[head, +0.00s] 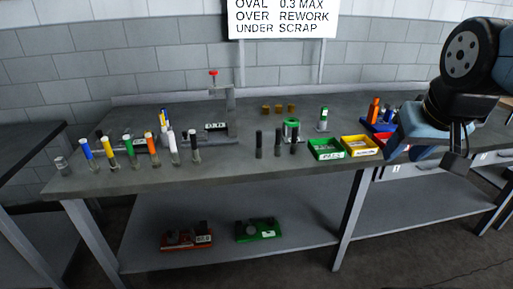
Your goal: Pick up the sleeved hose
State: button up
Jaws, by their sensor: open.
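A front row of short upright hose-like pieces stands on the left of the grey bench. I cannot tell which piece is the sleeved hose. My gripper (456,161) is open at the far right, in front of the bench and well away from these pieces; its fingers are partly hidden.
A press-like stand (230,115) with a red knob stands behind the pieces. A green tray (325,152) and a yellow tray (359,148) sit at the right front edge. A red unit (186,240) and a green unit (257,231) lie on the lower shelf.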

aim_at(259, 133)
jog(key=z, duration=0.05)
jog(key=i, duration=0.95)
jog(key=u, duration=0.05)
